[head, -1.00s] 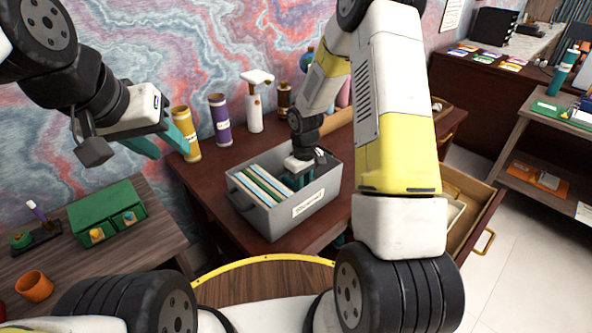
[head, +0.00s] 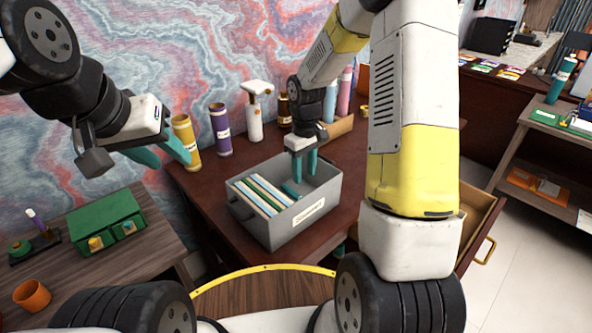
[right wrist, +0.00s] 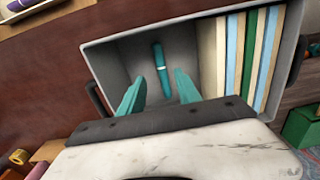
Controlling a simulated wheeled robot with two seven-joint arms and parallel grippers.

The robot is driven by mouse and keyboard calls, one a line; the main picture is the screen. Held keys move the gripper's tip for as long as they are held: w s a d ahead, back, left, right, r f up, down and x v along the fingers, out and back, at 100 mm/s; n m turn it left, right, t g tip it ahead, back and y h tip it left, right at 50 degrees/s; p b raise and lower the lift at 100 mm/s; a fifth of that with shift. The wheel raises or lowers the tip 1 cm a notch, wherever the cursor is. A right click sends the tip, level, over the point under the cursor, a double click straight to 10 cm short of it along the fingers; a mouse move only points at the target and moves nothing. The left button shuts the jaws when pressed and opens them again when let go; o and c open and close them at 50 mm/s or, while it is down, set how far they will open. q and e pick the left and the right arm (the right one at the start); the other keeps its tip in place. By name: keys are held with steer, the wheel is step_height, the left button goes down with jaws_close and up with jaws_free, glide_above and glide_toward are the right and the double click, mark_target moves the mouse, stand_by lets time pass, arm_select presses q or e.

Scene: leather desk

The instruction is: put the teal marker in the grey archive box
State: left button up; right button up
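The teal marker (right wrist: 161,70) lies on the floor of the grey archive box (right wrist: 112,66), in the empty part beside the files. In the head view a teal piece of the marker (head: 290,189) shows inside the box, next to the files. My right gripper (head: 304,177) is open and empty above the marker, its fingers pointing down into the box. In the right wrist view its two teal fingers (right wrist: 158,88) stand apart, with the marker seen beyond and between them. My left gripper (head: 172,162) is open and empty, away to the left, in front of the yellow tube.
Several upright files (head: 262,194) fill the left part of the box. A yellow tube (head: 187,142), a purple tube (head: 220,130) and a white spray bottle (head: 254,117) stand behind it. A green drawer unit (head: 106,222) is on the left table. An open drawer (head: 478,225) juts out at right.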

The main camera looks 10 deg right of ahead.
steer(key=s+d+r+m+t, duration=0.1)
steer(key=s+r, duration=0.3)
steer(key=r, duration=0.4)
steer(key=s+r+m+t, duration=0.1)
steer(key=s+r, duration=0.2)
steer(key=r, duration=0.4)
steer(key=s+r+m+t+y, duration=0.1)
steer(key=s+r+m+t, duration=0.1)
steer(key=s+r, duration=0.2)
steer(key=s+r+m+t+y, duration=0.1)
steer(key=s+r, duration=0.3)
steer(key=s, duration=0.7)
steer(key=shift+m+t, duration=0.5)
steer(key=shift+t, duration=0.1)
steer(key=shift+s+r, duration=0.1)
